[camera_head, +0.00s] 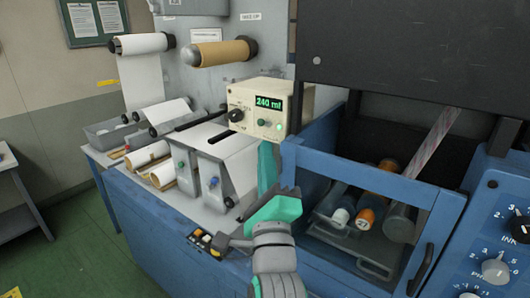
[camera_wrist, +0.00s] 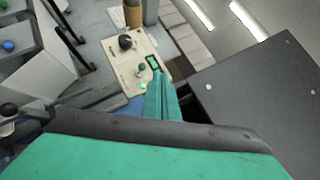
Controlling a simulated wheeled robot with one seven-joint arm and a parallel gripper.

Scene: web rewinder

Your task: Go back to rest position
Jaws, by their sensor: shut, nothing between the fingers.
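My gripper (camera_head: 267,165) is in the middle of the head view, pointing up, with its teal fingers together and nothing held. The fingertips are in front of the lower right part of the cream control box (camera_head: 252,105). The box has a green display reading 240 ml, a black knob and a lit green lamp. In the wrist view the closed teal fingers (camera_wrist: 161,98) point at the same box (camera_wrist: 130,58). I cannot tell whether the fingertips touch it.
To the right, a blue-framed bay (camera_head: 345,178) holds several rolls under a dark hood (camera_head: 400,50). A blue knob panel (camera_head: 492,235) stands at far right. Left are grey dispensers (camera_head: 215,165), paper rolls and a grey bin (camera_head: 105,133).

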